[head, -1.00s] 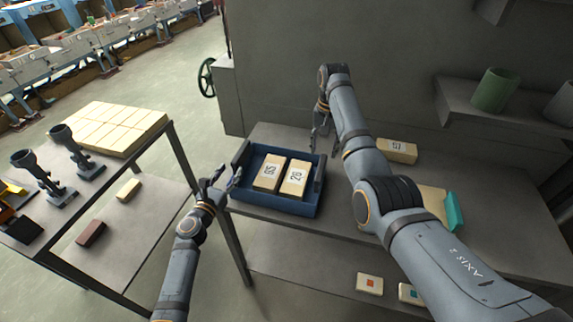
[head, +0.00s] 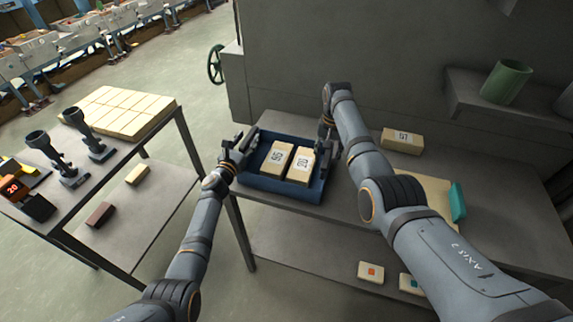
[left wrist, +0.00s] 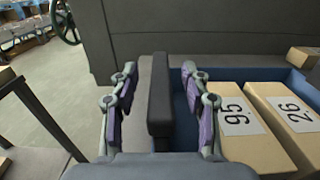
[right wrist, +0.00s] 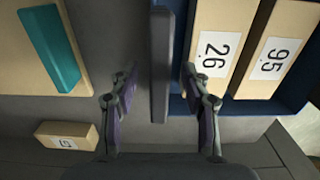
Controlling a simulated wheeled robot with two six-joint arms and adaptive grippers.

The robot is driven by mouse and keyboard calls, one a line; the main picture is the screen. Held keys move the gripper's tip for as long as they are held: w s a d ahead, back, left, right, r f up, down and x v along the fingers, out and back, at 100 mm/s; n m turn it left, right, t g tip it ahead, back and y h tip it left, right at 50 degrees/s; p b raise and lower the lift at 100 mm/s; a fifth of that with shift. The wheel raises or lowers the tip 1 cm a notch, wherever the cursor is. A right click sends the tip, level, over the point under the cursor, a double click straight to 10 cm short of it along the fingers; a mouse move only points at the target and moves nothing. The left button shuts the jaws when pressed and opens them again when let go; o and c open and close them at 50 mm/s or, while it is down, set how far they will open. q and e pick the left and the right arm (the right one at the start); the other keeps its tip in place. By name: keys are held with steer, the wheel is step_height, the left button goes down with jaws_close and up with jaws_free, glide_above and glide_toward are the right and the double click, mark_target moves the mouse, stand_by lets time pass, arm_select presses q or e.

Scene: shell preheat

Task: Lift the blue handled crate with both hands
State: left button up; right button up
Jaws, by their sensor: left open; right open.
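The blue crate (head: 278,187) stands on the grey table with two cream blocks inside, labelled 95 (left wrist: 236,120) and 26 (left wrist: 290,115). A dark handle bar rises at each short side. My left gripper (head: 238,152) is at the crate's left side. In the left wrist view its open fingers (left wrist: 160,110) stand on either side of the left handle (left wrist: 160,95), with gaps. My right gripper (head: 328,130) is at the crate's right side. In the right wrist view its open fingers (right wrist: 160,95) stand either side of the right handle (right wrist: 161,60), apart from it.
A cream block (head: 402,141) and a board with a teal piece (head: 458,202) lie right of the crate. A side table (head: 150,150) with cream blocks stands left across a gap. A grey wall (head: 380,70) rises behind, with a green cylinder (head: 506,82) on a shelf.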

arm_select(q)
steer(key=shift+x, duration=0.9)
arm_select(e)
steer(key=shift+w+d+f, duration=0.1)
steer(key=shift+w+f, duration=0.05)
steer(key=shift+f, duration=0.75)
arm_select(q)
steer(key=shift+s, duration=0.1)
steer(key=shift+c, duration=0.3)
arm_select(e)
steer(key=shift+r, duration=0.1)
steer(key=shift+c, duration=0.3)
arm_select(q)
steer(key=shift+c, duration=1.1)
arm_select(e)
steer(key=shift+c, duration=1.1)
arm_select(q)
jaws_close()
arm_select(e)
jaws_close()
